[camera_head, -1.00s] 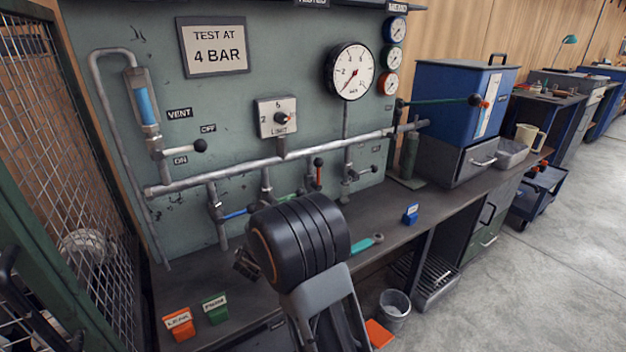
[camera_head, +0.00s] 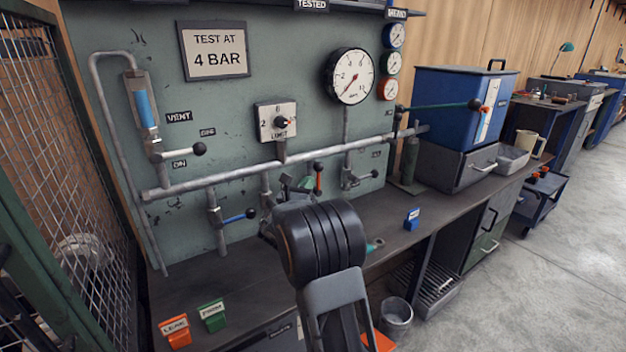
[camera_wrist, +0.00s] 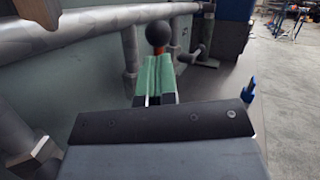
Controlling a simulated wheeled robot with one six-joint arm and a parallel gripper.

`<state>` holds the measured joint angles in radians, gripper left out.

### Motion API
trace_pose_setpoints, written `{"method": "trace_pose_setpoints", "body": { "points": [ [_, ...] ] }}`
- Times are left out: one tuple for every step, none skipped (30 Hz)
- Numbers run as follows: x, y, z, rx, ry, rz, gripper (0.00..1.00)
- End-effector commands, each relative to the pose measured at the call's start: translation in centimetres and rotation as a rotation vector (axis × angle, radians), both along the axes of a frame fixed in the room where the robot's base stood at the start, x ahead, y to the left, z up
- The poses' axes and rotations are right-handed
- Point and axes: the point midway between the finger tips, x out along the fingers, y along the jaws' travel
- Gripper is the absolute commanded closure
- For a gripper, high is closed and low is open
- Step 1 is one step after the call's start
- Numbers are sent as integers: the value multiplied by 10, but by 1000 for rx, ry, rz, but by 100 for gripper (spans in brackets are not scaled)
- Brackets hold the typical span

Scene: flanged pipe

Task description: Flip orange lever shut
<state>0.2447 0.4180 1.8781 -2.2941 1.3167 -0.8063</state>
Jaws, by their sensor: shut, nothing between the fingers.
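The orange lever (camera_head: 318,181) stands upright on the pipe rig, with a dark ball at its top. In the wrist view its dark ball (camera_wrist: 158,34) shows just beyond the fingertips, and most of its stem is hidden. My gripper (camera_head: 302,184) is shut and empty, with green fingers, close to the left of the orange lever in the head view. In the wrist view my gripper (camera_wrist: 155,62) points at the lever just below the ball. I cannot tell whether it touches. My arm hides the bench behind it.
A blue lever (camera_head: 238,217) hangs off the pipe (camera_head: 230,177) to the left. A limit dial (camera_head: 277,122) and a large gauge (camera_head: 349,76) are above. Orange and green labelled blocks (camera_head: 175,332) and a blue block (camera_head: 412,219) stand on the bench.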

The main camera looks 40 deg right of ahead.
Motion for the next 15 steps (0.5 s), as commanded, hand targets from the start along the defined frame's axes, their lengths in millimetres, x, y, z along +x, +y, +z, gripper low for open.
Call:
{"method": "trace_pose_setpoints", "body": {
  "points": [
    [3,-7,1,0,-2,-2,100],
    [4,-10,2,-1,-2,-2,100],
    [6,-14,3,0,-1,-2,100],
    [8,-17,5,0,-1,-2,100],
    [9,-19,5,0,-1,-2,100],
    [10,-22,6,0,1,-2,100],
    [11,-24,7,1,0,-2,100],
    [12,-25,8,1,0,-1,100],
    [13,-27,9,1,0,-1,100],
    [14,-28,9,0,0,-1,100],
    [14,-29,10,0,0,-1,100],
    [14,-29,10,0,0,0,100],
    [15,-30,11,0,0,0,100],
    [15,-30,11,0,0,0,100],
    [15,-30,11,0,0,0,100]
  ]
}}
